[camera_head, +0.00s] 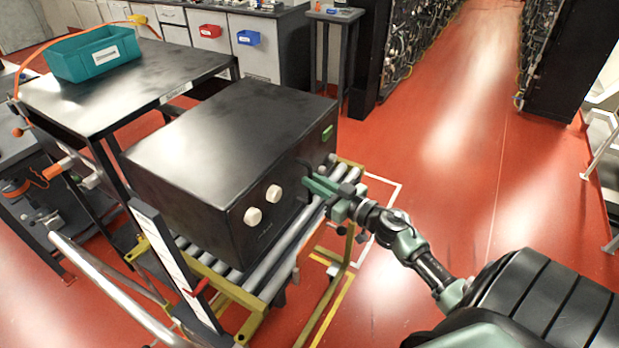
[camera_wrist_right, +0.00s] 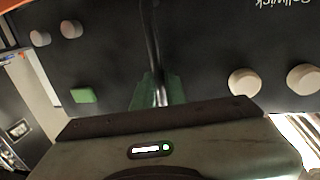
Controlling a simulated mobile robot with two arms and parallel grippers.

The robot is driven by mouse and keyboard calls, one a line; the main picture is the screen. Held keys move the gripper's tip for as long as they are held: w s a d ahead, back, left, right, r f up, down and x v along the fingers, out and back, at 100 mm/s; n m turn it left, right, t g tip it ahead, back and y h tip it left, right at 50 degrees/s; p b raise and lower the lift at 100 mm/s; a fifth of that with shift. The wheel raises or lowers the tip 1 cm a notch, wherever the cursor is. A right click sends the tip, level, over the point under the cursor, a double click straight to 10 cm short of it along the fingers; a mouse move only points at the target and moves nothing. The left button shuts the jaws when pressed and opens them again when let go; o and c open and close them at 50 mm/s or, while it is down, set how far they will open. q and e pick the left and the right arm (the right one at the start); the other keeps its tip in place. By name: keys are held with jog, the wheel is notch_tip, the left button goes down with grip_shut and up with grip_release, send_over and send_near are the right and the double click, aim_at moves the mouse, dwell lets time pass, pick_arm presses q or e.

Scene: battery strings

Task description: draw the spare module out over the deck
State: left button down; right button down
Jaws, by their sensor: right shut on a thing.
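The spare module, a large black box (camera_head: 215,150), sits level above a roller deck (camera_head: 268,286) with grey rollers and a yellow frame. Its front face carries two cream knobs (camera_head: 253,216) and a green tag (camera_head: 327,132). My right gripper (camera_head: 308,186) is at this face, shut on its dark handle. In the right wrist view, the green fingers (camera_wrist_right: 157,92) close around the dark handle bar (camera_wrist_right: 151,35), with the module's face (camera_wrist_right: 205,60) close ahead. The deck under the module is mostly hidden. My left gripper is out of view.
A black table (camera_head: 120,90) with a teal bin (camera_head: 93,53) stands at the left behind the module. A pale rail (camera_head: 105,287) and upright panel (camera_head: 172,262) are at the front left. The red floor (camera_head: 455,170) to the right is clear.

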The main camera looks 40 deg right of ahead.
jog(key=c, duration=1.7)
grip_release()
jog(key=shift+w+d+r, duration=0.2)
jog(key=shift+r, duration=0.15)
jog(key=shift+c, duration=0.2)
jog(key=shift+o, duration=1.4)
jog(key=shift+w+a+f, duration=0.1)
jog(key=shift+w, duration=0.15)
jog(key=shift+w+f, duration=0.2)
jog(key=shift+w, duration=0.1)
jog(key=s+d+b, duration=0.1)
jog(key=s, duration=0.6)
jog(key=shift+s+d, duration=0.2)
jog(key=shift+s, duration=0.15)
